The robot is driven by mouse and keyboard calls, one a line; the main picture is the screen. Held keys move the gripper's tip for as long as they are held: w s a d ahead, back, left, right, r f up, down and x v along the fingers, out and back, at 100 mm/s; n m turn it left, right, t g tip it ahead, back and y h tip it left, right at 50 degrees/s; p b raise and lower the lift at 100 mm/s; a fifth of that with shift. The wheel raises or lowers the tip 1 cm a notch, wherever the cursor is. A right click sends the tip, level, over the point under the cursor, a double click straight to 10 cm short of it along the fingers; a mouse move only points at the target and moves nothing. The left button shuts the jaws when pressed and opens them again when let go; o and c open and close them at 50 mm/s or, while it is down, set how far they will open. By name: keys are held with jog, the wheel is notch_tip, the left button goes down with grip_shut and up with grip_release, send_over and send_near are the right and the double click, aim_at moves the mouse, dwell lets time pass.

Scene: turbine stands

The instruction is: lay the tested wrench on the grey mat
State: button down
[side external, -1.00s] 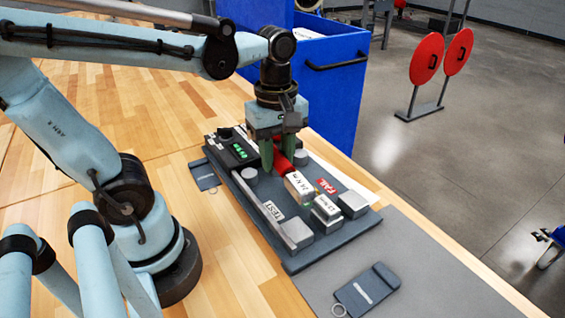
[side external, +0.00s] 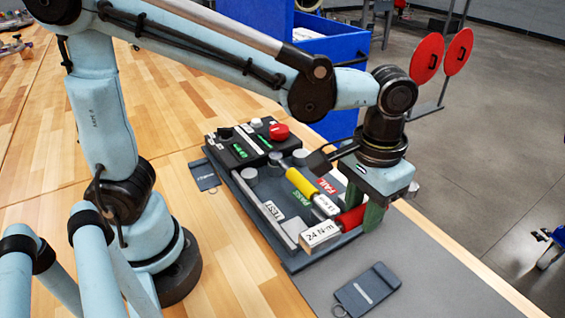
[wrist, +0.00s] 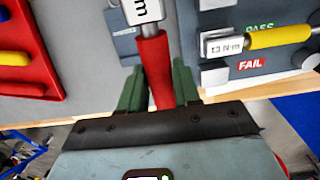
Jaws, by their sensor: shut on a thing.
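My gripper (side external: 363,207) is shut on the red handle of a wrench (side external: 350,218) whose white head block reads 24 N·m. In the wrist view the red handle (wrist: 154,68) lies between the green fingers (wrist: 158,88), its head pointing away. In the side view the wrench appears over the near right end of the dark test bench (side external: 292,262); its exact height I cannot tell. The grey mat (side external: 430,268) covers the table to the right and nearer the camera. A second wrench, yellow-handled (side external: 301,184) and marked 13 N·m, lies on the bench.
A dark tag with a ring (side external: 367,290) lies on the mat, and another tag (side external: 204,174) lies left of the bench. A red tray (wrist: 50,50) with coloured handles shows in the wrist view. A blue cabinet (side external: 330,110) stands behind the table edge.

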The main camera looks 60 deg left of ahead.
aim_at(349, 263)
jog(key=shift+f, duration=6.1)
jog(key=c, duration=1.1)
grip_release()
jog(key=o, duration=0.5)
jog(key=shift+r, duration=0.3)
jog(key=shift+c, duration=0.2)
jog(key=shift+o, duration=0.4)
jog(key=shift+r, duration=3.2)
jog(key=shift+a, duration=0.1)
jog(key=a+r+t, duration=0.1)
jog(key=a, duration=0.2)
jog(key=a+r+t, duration=0.1)
jog(key=a+r, duration=0.1)
jog(key=a, duration=0.1)
jog(key=a+r+t, duration=0.1)
jog(key=a+r, duration=0.1)
jog(key=shift+a+h, duration=0.4)
jog(key=s+a+r+t, duration=0.2)
jog(key=a+t, duration=0.2)
jog(key=a, duration=0.4)
jog(key=shift+y, duration=0.4)
